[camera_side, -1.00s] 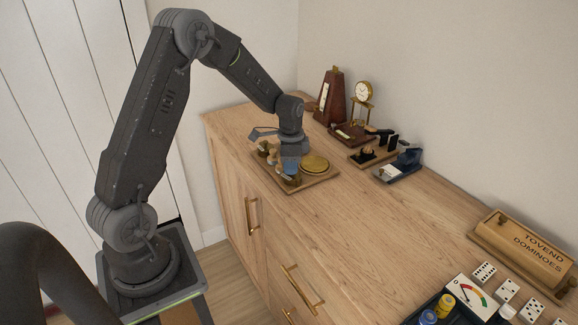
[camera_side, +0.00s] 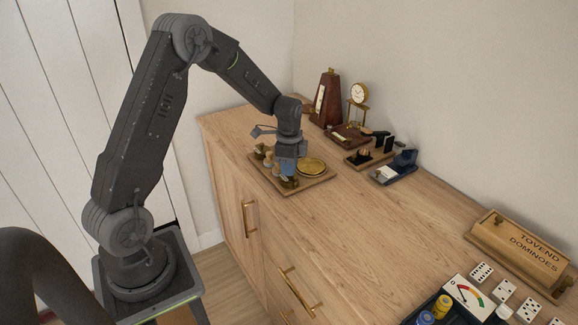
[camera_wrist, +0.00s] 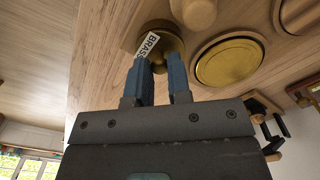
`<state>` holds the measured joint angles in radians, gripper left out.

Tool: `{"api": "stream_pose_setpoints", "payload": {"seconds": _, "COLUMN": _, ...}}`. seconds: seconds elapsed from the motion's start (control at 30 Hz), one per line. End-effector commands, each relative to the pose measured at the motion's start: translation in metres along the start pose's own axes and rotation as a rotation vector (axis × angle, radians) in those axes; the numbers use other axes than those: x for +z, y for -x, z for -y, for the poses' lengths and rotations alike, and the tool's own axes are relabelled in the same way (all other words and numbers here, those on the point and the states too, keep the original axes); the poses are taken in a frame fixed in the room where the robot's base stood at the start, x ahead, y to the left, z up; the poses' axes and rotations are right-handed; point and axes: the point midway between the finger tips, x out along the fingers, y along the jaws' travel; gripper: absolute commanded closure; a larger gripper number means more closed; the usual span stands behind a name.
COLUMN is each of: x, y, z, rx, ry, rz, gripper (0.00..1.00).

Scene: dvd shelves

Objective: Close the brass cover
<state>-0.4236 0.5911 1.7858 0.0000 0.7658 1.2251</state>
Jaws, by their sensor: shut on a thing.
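A round brass piece with a white "BRASS" label (camera_wrist: 160,42) stands on a wooden board (camera_side: 322,181). In the wrist view my gripper (camera_wrist: 160,68) has its two blue fingers at this piece, shut on it. In the side view my gripper (camera_side: 287,172) is low over the front part of the board and hides much of the piece. A flat round brass disc (camera_wrist: 228,62) lies on the board to the right of my fingers, and it also shows in the side view (camera_side: 311,166). I cannot tell whether the disc belongs to the labelled piece.
Small wooden and brass pieces (camera_side: 262,152) stand on the board left of my gripper. A metronome (camera_side: 326,98), a small clock (camera_side: 358,93) and a blue stand (camera_side: 394,170) stand behind. A dominoes box (camera_side: 520,250) is far right. The middle of the cabinet top (camera_side: 390,225) is clear.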

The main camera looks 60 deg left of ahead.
Motion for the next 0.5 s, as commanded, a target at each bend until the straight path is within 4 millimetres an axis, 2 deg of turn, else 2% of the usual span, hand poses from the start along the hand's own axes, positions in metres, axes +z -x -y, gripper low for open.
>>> {"api": "stream_pose_setpoints", "payload": {"seconds": 0.03, "x": -0.0001, "y": 0.0003, "z": 0.0008, "rx": -0.003, "ry": 0.000, "rz": -0.001, "gripper": 1.00}}
{"api": "stream_pose_setpoints", "payload": {"seconds": 0.07, "x": -0.0001, "y": 0.0003, "z": 0.0008, "rx": -0.003, "ry": 0.000, "rz": -0.001, "gripper": 0.79}}
{"api": "stream_pose_setpoints", "payload": {"seconds": 0.3, "x": -0.0001, "y": 0.0001, "z": 0.0005, "rx": -0.002, "ry": 0.001, "rz": -0.001, "gripper": 0.57}}
{"api": "stream_pose_setpoints", "payload": {"seconds": 0.5, "x": -0.0001, "y": 0.0003, "z": 0.0003, "rx": -0.001, "ry": 0.001, "rz": 0.000, "gripper": 0.57}}
